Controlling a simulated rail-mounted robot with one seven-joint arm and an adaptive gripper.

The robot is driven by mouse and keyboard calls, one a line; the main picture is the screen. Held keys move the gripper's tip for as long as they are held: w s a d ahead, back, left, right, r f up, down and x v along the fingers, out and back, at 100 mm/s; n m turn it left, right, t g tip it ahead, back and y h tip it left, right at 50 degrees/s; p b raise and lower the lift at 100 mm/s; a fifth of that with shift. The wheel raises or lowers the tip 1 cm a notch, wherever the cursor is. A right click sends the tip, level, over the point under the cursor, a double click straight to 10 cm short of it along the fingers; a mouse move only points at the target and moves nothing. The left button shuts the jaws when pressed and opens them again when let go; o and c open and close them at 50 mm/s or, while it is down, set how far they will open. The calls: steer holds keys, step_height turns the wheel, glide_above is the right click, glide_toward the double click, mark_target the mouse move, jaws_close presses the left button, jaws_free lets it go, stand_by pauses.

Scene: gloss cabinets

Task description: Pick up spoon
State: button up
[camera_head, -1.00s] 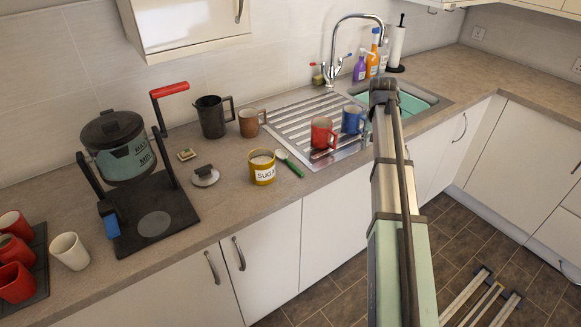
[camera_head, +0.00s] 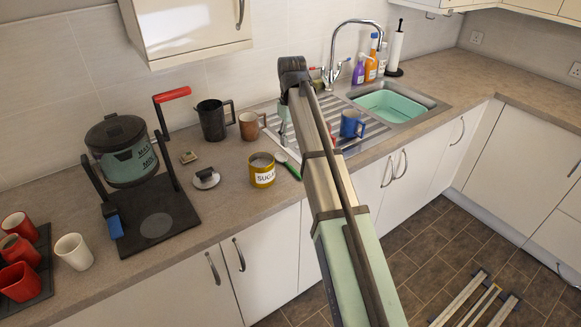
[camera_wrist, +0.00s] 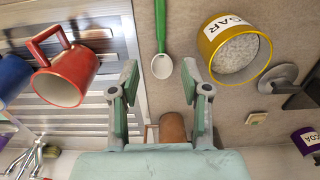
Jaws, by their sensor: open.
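The spoon has a green handle and a pale bowl. In the wrist view the spoon (camera_wrist: 161,66) has its bowl just ahead of the gap between my fingertips, with the handle running up to the top edge. In the head view the spoon (camera_head: 293,171) lies on the worktop between the sugar tin and my arm. My gripper (camera_wrist: 160,72) is open and empty, its fingers apart on either side of the bowl's line. In the head view my arm reaches over the draining board and its end partly shows.
The yellow sugar tin (camera_head: 262,177) stands close beside the spoon. A red mug (camera_wrist: 67,73) and a blue mug (camera_head: 351,124) stand on the draining board (camera_head: 270,113). A brown mug (camera_head: 249,126) is behind. The sink (camera_head: 398,104) is to the right.

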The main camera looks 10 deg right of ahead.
steer(key=p, duration=0.1)
glide_above(292, 167)
step_height(292, 167, down, 6)
steer(key=shift+w+r, duration=0.1)
steer(key=shift+f+p, duration=0.95)
steer(key=shift+f, duration=1.65)
jaws_close()
